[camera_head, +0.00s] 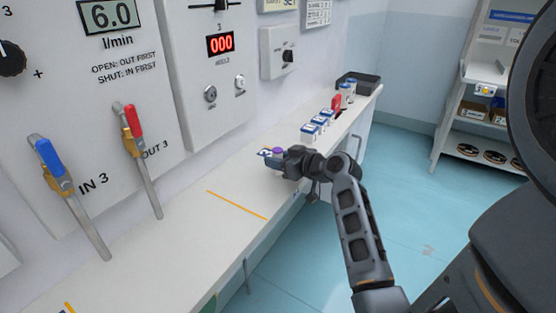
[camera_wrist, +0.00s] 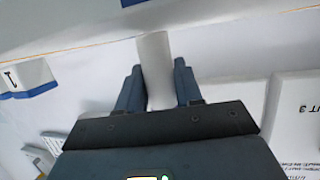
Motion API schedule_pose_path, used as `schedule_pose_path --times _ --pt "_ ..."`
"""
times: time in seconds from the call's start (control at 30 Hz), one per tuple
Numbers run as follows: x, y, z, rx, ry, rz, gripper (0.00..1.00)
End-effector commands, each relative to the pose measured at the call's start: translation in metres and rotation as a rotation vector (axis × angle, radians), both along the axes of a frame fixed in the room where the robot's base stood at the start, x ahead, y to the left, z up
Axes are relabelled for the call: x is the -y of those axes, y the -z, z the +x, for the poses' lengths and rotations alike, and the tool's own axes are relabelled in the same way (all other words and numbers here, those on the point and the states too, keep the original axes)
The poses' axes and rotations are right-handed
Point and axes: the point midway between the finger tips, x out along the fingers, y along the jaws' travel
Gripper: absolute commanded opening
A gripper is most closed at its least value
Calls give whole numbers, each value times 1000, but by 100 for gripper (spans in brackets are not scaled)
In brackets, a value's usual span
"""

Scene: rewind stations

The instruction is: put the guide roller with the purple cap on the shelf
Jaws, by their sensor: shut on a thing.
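In the wrist view my gripper (camera_wrist: 158,88) is shut on a pale grey-white cylinder, the guide roller (camera_wrist: 154,60), which stands between the two blue-grey fingers. In the head view a purple cap (camera_head: 278,150) shows at the fingertips; the rest of the roller is hidden by my gripper there. I cannot tell whether the roller touches the bench. A white shelf unit (camera_head: 484,73) stands at the far right, across the blue floor.
Several white-and-blue boxes (camera_head: 312,129), a red item (camera_head: 337,104) and a dark tray (camera_head: 359,80) are farther along the bench. Red-handled (camera_head: 131,117) and blue-handled (camera_head: 48,156) valves stick out at left. The blue floor (camera_head: 415,185) looks clear. The shelf holds boxes and rolls.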

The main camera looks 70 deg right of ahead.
Motion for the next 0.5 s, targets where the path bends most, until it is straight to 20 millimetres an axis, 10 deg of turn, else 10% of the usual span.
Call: schedule_pose_path --times 0.37,0.4,0.5 --pt "0 5 0 1 -1 0 5" --pt "0 5 0 0 -1 0 36" --pt "0 4 0 0 -1 0 46"
